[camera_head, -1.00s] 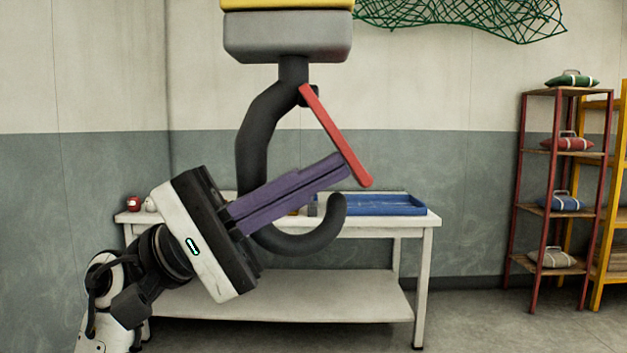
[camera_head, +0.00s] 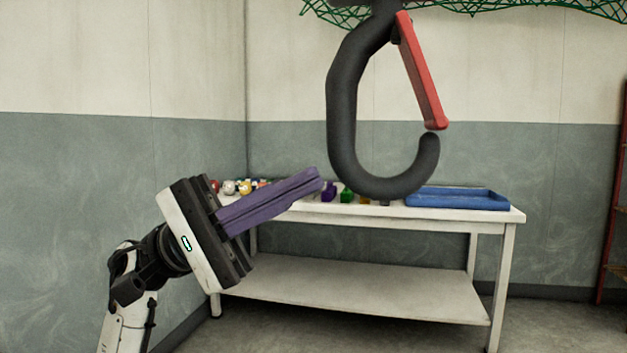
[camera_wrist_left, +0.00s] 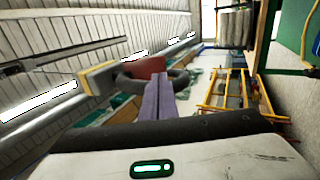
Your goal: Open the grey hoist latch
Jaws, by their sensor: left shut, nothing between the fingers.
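A large dark grey hook (camera_head: 341,105) hangs in the upper middle of the head view. Its latch is a red bar (camera_head: 421,75), slanting from the hook's neck, with its lower end just above and slightly right of the hook's tip. Any small gap there is hard to judge. My left gripper (camera_head: 316,180), with purple fingers, is shut and empty, left of the hook's lower bend and apart from the latch in this view. In the left wrist view its fingers (camera_wrist_left: 158,90) point toward the hook (camera_wrist_left: 179,83) and red latch (camera_wrist_left: 145,67). My right gripper is not in view.
A white table (camera_head: 350,285) stands behind, with a blue tray (camera_head: 458,199) and several small coloured objects on it. A green net (camera_head: 480,8) hangs on the wall. A red shelf (camera_head: 612,215) stands at the right edge. Yellow racks (camera_wrist_left: 222,95) show in the left wrist view.

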